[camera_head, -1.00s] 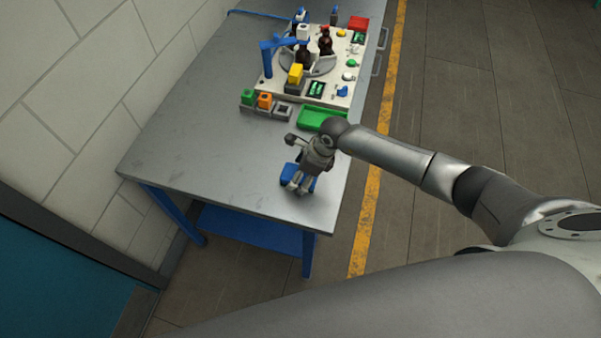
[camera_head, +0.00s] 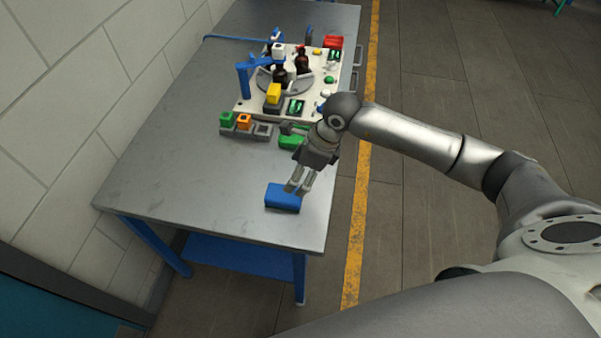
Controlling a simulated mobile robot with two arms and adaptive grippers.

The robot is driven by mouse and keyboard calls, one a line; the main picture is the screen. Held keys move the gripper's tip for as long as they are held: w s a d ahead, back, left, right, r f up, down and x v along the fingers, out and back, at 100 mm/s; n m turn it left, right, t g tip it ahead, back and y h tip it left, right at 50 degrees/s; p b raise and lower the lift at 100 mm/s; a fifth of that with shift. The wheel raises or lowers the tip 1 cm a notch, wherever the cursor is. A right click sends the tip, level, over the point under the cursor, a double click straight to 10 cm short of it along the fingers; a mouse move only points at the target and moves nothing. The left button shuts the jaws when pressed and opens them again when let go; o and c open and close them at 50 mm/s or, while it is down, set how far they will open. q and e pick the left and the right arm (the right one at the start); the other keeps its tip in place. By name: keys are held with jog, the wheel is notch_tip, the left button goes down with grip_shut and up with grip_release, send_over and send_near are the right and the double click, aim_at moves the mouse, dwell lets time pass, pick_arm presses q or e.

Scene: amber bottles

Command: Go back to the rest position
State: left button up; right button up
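My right gripper (camera_head: 299,184) comes in from the right over the near part of the grey workbench (camera_head: 180,160). Its fingers point down and stand a little apart with nothing seen between them. A blue block (camera_head: 283,198) lies on the bench just below and left of the fingertips. I cannot tell whether a finger touches it. Dark amber bottles (camera_head: 302,62) stand on a round turntable (camera_head: 270,83) on the white station board at the far end. My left gripper is not in view.
A green tray (camera_head: 288,141) is partly hidden behind my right wrist. Small green, orange and grey holders (camera_head: 244,122) sit left of it. A blue post (camera_head: 242,80) rises at the board's left. The bench's left near surface is clear, with a wall beyond it.

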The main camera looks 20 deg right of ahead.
jog(key=shift+d+r, duration=0.1)
jog(key=shift+r, duration=0.15)
dwell(0.3)
